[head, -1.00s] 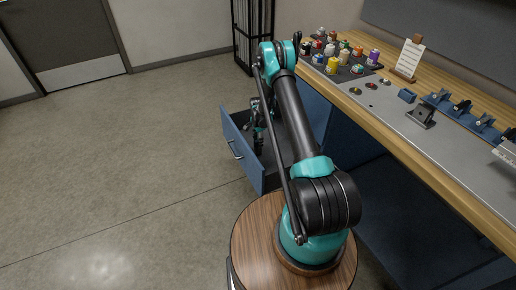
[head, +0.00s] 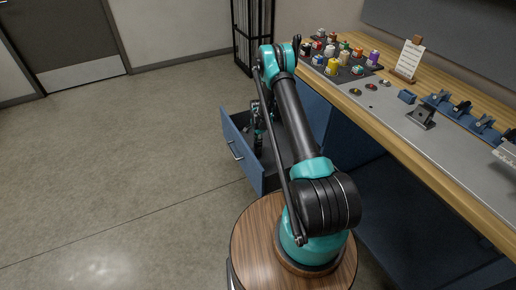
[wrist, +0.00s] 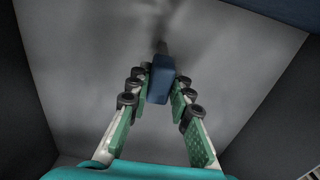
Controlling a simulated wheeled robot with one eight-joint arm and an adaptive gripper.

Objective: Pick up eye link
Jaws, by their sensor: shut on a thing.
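In the wrist view my gripper (wrist: 164,77) is shut on a small blue block-shaped piece with a dark rod at its far end, which I take to be the eye link (wrist: 161,88). The fingers lie on its left and right sides. The grey floor of the open drawer (wrist: 95,75) shows behind it; I cannot tell how far above that floor it is. In the head view my gripper (head: 258,138) is down at the open blue drawer (head: 243,150), small and partly hidden, and the held piece cannot be made out.
Drawer walls stand close around my gripper. The wooden bench (head: 420,158) at right carries a grey mat, a blue block (head: 406,96), a dark bracket (head: 421,117), blue holders (head: 460,108), several coloured spools (head: 333,66) and a card on a stand (head: 408,58). Open floor lies left.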

